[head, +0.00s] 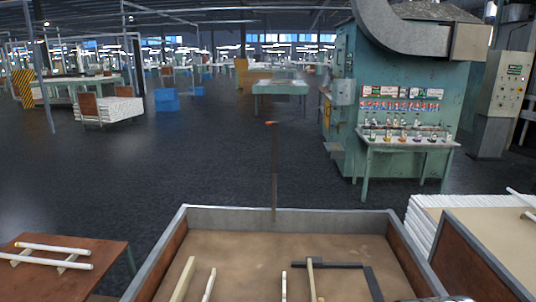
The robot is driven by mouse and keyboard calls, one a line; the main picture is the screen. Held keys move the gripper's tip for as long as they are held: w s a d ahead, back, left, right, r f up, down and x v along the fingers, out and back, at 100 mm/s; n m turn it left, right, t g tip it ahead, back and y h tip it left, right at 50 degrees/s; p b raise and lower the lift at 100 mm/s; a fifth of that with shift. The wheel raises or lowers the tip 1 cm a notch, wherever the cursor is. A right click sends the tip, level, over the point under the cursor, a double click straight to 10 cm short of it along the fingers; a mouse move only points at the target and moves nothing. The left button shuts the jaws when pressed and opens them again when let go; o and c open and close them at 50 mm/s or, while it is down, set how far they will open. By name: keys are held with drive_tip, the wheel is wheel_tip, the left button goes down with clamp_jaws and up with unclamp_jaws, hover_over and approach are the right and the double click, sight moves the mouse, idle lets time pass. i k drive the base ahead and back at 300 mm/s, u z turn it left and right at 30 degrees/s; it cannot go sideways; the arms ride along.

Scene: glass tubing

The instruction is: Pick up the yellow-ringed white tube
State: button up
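No yellow ring can be made out clearly on any tube in the head view. Two white tubes lie across a light rack on the brown table at the lower left: a far tube (52,247) and a near tube (50,263). In the open tray at the bottom centre, a slim white tube (209,286) and another pale tube (284,287) point away from me, cut off by the lower picture edge. Pale tube ends (527,204) also show at the right edge. My gripper is not in view.
The metal-rimmed tray (290,211) also holds pale bars (182,281) and a dark angled bar (345,265). A thin dark post (275,175) rises behind it. The brown table (100,249) stands left, a white stack (425,225) right. Dark floor (230,150) beyond is open.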

sight(76, 250)
drive_tip(key=k, duration=1)
drive_tip(key=u, duration=2.35)
drive_tip(key=i, duration=0.65)
drive_tip(key=z, duration=0.05)
